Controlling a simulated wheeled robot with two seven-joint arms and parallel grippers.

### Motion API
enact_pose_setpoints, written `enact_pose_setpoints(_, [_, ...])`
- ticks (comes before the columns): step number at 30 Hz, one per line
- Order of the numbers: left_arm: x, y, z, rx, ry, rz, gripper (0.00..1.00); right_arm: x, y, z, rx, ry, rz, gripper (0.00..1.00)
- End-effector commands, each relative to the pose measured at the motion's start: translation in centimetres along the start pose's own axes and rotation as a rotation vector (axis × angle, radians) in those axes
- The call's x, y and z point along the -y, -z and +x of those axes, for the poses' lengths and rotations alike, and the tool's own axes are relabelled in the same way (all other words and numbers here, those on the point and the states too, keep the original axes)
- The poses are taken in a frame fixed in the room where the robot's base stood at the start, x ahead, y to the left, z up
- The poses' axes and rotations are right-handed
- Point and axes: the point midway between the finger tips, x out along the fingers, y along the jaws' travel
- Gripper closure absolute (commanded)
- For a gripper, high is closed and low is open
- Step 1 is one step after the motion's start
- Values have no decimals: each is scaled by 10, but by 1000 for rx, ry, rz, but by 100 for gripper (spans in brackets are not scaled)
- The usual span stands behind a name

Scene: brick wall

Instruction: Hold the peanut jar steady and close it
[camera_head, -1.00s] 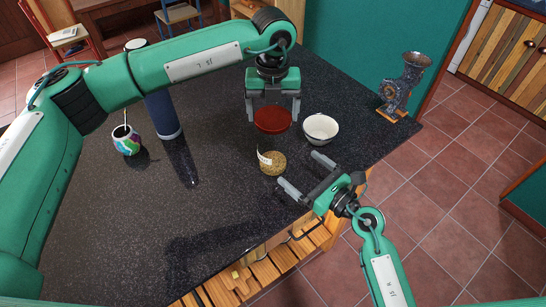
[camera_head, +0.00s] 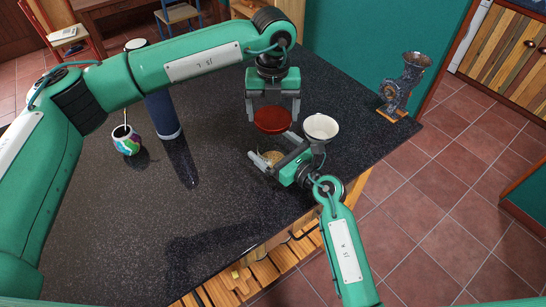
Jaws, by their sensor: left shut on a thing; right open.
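The peanut jar (camera_head: 272,156) is a clear jar with tan contents at its base, standing on the dark counter near its right edge. My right gripper (camera_head: 272,150) is open with its fingers around or beside the jar and covers much of it; contact cannot be told. My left gripper (camera_head: 272,114) points down and is shut on the red lid (camera_head: 272,121). The lid is held level above the jar. Whether it touches the jar's rim cannot be told.
A white bowl (camera_head: 321,127) stands just right of the lid, close to my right gripper. A metal grinder (camera_head: 405,87) stands at the counter's right corner. A dark blue cylinder (camera_head: 162,115) and a colourful cup (camera_head: 126,140) stand at the left. The front-left of the counter (camera_head: 130,220) is clear.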

Motion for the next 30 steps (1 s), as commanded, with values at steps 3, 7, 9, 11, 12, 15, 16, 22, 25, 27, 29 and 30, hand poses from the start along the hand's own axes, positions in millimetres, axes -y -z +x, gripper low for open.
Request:
enact_pose_setpoints(3, [0,0,0,0,0,0,42,0,0,0,0,0,0,10])
enact_pose_setpoints(7, [0,0,0,0,0,0,42,0,0,0,0,0,0,36])
enact_pose_setpoints(9, [0,0,0,0,0,0,42,0,0,0,0,0,0,50])
enact_pose_setpoints(11, [0,0,0,0,0,0,42,0,0,0,0,0,0,61])
enact_pose_setpoints(12, [0,0,0,0,0,0,42,0,0,0,0,0,0,67])
enact_pose_setpoints(15, [0,0,2,-1,0,0,42,0,0,0,0,0,0,67])
enact_pose_setpoints(16, [0,0,5,-1,0,0,42,0,0,0,0,0,0,67])
enact_pose_setpoints(22, [0,0,32,-2,-1,-1,42,0,0,0,0,0,0,67])
enact_pose_setpoints(25, [0,0,46,-3,-1,-1,42,0,0,0,0,0,0,67])
enact_pose_setpoints(27, [0,0,50,0,0,0,42,0,0,0,0,0,0,67])
enact_pose_setpoints(29, [0,0,50,1,0,0,42,0,0,0,0,0,0,67])
enact_pose_setpoints(30, [0,0,50,1,0,0,42,0,0,0,0,0,0,67])
